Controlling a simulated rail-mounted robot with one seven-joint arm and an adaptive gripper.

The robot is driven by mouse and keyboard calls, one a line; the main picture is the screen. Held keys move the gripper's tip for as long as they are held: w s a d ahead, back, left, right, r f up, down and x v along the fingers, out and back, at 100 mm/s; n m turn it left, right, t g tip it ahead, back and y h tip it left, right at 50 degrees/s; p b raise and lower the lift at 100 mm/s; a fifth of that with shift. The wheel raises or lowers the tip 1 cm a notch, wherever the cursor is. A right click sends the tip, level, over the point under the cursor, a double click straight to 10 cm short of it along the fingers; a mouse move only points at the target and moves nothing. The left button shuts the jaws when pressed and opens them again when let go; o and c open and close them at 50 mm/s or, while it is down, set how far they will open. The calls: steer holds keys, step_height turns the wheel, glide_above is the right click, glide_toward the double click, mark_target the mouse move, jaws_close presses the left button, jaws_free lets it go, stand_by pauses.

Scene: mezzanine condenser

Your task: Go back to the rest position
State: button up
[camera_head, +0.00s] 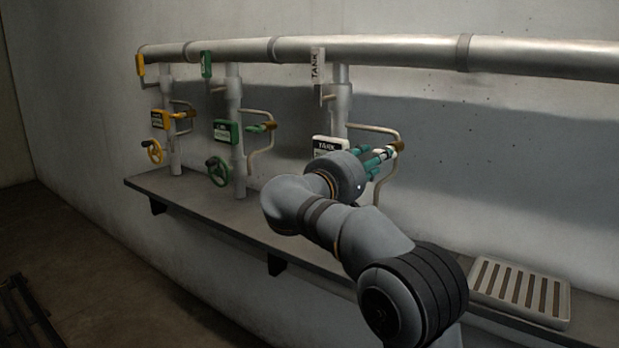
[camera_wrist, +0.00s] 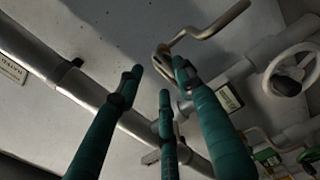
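My gripper (camera_head: 375,160) is at the rightmost valve station, marked TANK, at the end of my bent grey arm. In the wrist view my gripper (camera_wrist: 158,76) shows three teal fingers spread apart, with nothing clasped between them. A bent tan pipe (camera_wrist: 212,32) ends close to the upper right fingertip; I cannot tell whether they touch. In the head view a white valve lever (camera_head: 382,154) with a brass end lies right beside the fingers, partly hidden by them.
A grey pipe (camera_head: 380,50) runs along the wall above a yellow valve (camera_head: 160,120), a green valve (camera_head: 226,131) and the TANK sign (camera_head: 330,145). A shelf (camera_head: 215,207) carries a slatted tray (camera_head: 520,290) at right. A white handwheel (camera_wrist: 290,72) is right of the fingers.

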steer(key=v, duration=0.4)
steer(key=x, duration=1.1)
steer(key=shift+s, duration=0.1)
steer(key=shift+w+r+n+p, duration=0.2)
steer(key=shift+r+n+p, duration=0.2)
steer(key=shift+p, duration=0.55)
steer(key=shift+s+n+p, duration=0.15)
steer(key=shift+n+p, duration=0.65)
steer(key=shift+p, duration=0.25)
steer(key=shift+f+n+p, duration=0.25)
steer(key=shift+n+p, duration=0.35)
steer(key=shift+p, duration=0.05)
steer(key=shift+f, duration=0.1)
steer(key=shift+a, duration=0.15)
